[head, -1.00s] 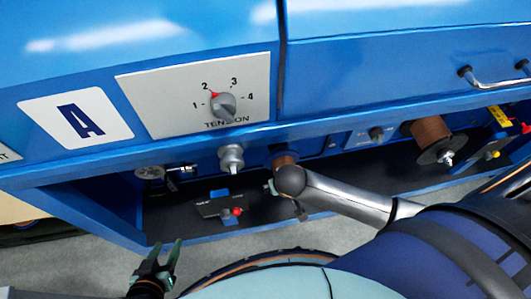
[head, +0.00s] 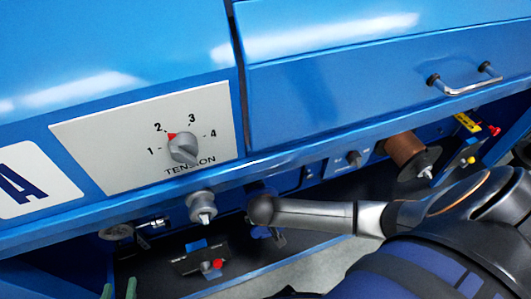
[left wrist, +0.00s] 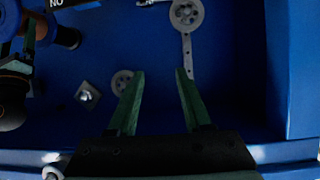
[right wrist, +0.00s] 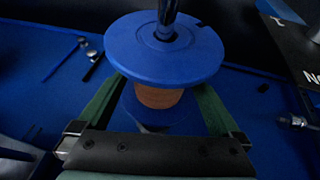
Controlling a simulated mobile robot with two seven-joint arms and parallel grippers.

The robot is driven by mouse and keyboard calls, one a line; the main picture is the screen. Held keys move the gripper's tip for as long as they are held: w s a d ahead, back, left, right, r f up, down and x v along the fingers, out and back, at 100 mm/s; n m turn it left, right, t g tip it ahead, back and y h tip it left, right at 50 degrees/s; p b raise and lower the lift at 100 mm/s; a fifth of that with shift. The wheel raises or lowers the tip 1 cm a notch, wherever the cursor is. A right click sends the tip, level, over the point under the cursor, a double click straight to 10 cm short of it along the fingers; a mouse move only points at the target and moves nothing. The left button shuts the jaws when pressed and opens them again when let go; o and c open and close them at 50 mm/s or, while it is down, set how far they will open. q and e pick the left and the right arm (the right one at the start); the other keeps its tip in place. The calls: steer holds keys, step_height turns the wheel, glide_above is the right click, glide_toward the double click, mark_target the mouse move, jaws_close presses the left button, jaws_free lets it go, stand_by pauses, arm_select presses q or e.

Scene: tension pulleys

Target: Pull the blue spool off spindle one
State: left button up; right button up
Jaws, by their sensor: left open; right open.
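In the right wrist view, the blue spool (right wrist: 163,50) has a round blue flange facing the camera and copper-coloured wire behind it. A metal spindle (right wrist: 166,20) runs through its centre. My right gripper (right wrist: 160,92) is open, with one green finger on each side of the spool; I cannot tell whether they touch it. In the head view, my right arm hides most of this spool. My left gripper (left wrist: 155,72) is open and empty; its green tips show at the bottom left of the head view (head: 119,289).
A grey tension dial (head: 184,149) is on the panel above. A metal knob (head: 202,207) and a small plate with a red knob (head: 200,259) are left of my right arm. Another copper spool (head: 405,148) is at the right. A roller arm (left wrist: 187,45) shows ahead of my left gripper.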

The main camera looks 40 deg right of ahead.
steer(key=b+x, duration=0.1)
steer(key=x, duration=0.2)
steer(key=shift+w+f+b, duration=0.15)
steer(key=shift+f+b, duration=0.15)
steer(key=shift+f, duration=0.05)
arm_select(q)
steer(key=w+r+m+t+h, duration=0.1)
steer(key=w+r+t, duration=0.2)
steer(key=r, duration=0.7)
steer(key=shift+d+r+m+t, duration=0.15)
steer(key=shift+r+m+t, duration=0.2)
steer(key=shift+t, duration=0.65)
arm_select(e)
steer(key=shift+d+f, duration=0.1)
arm_select(q)
steer(key=shift+w, duration=0.1)
arm_select(e)
jaws_close()
steer(key=shift+w, duration=0.15)
arm_select(q)
steer(key=shift+h, duration=0.3)
